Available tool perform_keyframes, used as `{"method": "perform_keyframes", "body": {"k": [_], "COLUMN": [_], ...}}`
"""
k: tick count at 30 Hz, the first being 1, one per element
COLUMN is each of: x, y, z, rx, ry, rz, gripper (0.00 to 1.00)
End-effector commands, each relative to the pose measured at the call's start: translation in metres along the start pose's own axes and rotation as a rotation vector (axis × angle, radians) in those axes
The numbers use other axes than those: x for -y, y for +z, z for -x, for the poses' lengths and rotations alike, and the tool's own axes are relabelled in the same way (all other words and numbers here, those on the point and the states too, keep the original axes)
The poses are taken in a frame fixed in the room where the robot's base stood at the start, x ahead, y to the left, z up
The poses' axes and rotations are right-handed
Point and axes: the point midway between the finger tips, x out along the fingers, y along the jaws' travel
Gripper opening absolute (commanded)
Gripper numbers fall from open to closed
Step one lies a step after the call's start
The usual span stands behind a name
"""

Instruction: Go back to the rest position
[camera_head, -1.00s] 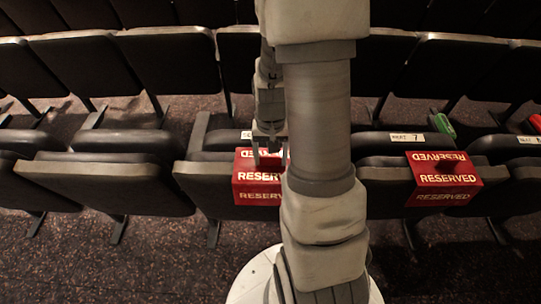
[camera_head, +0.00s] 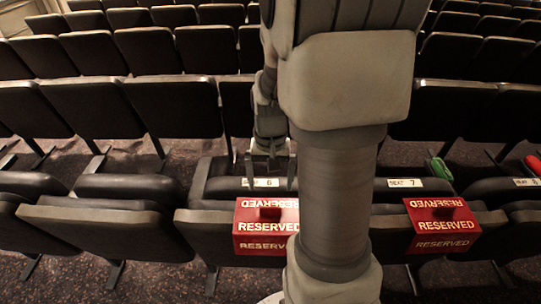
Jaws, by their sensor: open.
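My gripper (camera_head: 271,186) is open and empty, pointing down over the seat back labelled seat 6. My arm rises in front of it and hides part of the row. A red RESERVED sign (camera_head: 262,240) hangs over the front of that seat back, just below and nearer than the gripper, apart from the fingers as far as I can see. Its right edge is partly covered by my arm. A second red RESERVED sign (camera_head: 440,240) hangs over the seat to the right, by the seat 7 label (camera_head: 405,183).
A green object (camera_head: 441,170) lies behind the seat 7 row, and a red object (camera_head: 533,165) lies at the far right edge. Rows of dark folding seats (camera_head: 172,85) fill the back. Dark speckled carpet shows between rows.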

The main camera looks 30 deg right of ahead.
Motion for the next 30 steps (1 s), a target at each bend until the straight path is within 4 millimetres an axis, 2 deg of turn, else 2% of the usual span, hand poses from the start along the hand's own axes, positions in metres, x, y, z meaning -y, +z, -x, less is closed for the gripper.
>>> {"method": "perform_keyframes", "body": {"k": [1,3,9,21,23,26,30], "x": [0.0,0.0,0.0,0.002,0.005,0.015,0.032], "y": [-0.001,-0.001,-0.001,0.002,0.005,0.017,0.044], "z": [0.016,0.031,0.061,0.075,0.083,0.105,0.145], "rx": [-0.005,-0.005,-0.002,-0.007,-0.02,-0.062,-0.145], "ry": [-0.001,-0.001,-0.001,-0.002,-0.007,-0.022,-0.051], "rz": [0.0,0.0,0.001,0.009,0.025,0.074,0.179], "gripper": [1.0,1.0,1.0,1.0,1.0,1.0,1.0]}}
